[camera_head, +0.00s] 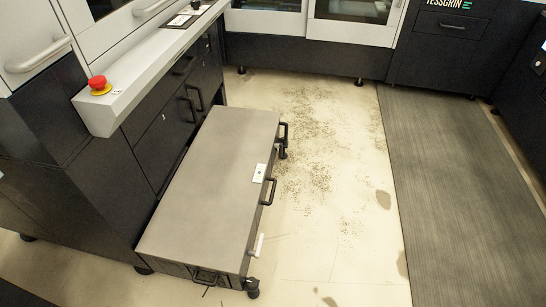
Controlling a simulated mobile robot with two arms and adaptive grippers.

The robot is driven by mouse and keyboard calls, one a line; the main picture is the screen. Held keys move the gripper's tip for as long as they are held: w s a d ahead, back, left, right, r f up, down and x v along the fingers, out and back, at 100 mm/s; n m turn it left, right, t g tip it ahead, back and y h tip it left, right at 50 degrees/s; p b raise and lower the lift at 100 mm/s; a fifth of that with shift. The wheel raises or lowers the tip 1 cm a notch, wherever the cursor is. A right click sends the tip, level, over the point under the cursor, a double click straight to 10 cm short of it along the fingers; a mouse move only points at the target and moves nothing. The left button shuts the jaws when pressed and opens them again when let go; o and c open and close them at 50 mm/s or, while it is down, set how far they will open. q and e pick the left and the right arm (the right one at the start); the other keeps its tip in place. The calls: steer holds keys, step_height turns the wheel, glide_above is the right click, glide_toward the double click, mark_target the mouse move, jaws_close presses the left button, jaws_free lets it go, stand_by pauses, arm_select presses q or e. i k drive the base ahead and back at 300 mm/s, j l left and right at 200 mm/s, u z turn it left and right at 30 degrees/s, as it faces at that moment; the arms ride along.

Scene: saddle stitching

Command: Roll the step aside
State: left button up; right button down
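The step (213,182) is a long, low grey box with a flat top. It stands on the floor alongside the dark machine cabinet at the left. Black handles (270,191) stick out from its right side, and another handle (205,277) is on its near end. A small white label (260,172) sits at its right edge. A white piece (258,245) shows at the near right side. A dark foot or caster (252,288) shows at the near right corner. Neither of my grippers is in view.
The dark cabinet (110,185) with a red button (97,83) above it borders the step on the left. Pale floor (330,230) with dark specks and stains lies open to the right. A grey ribbed mat (455,190) lies beyond. Machines close off the back.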

mark_target(205, 220)
steer(key=l, duration=0.2)
steer(key=i+l+u, duration=0.1)
steer(key=u, duration=0.25)
steer(key=i+l+u, duration=0.1)
steer(key=u, duration=0.25)
steer(key=i+l+u, duration=0.1)
steer(key=l, duration=0.25)
steer(key=i+l, duration=0.25)
steer(key=l, duration=0.15)
steer(key=i+l+u, duration=0.15)
steer(key=l, duration=0.2)
steer(key=i+l+u, duration=0.1)
steer(key=l, duration=0.25)
steer(key=i+l+u, duration=0.1)
steer(key=l, duration=0.3)
steer(key=i+l, duration=0.2)
steer(key=l, duration=0.25)
steer(key=j+u, duration=0.05)
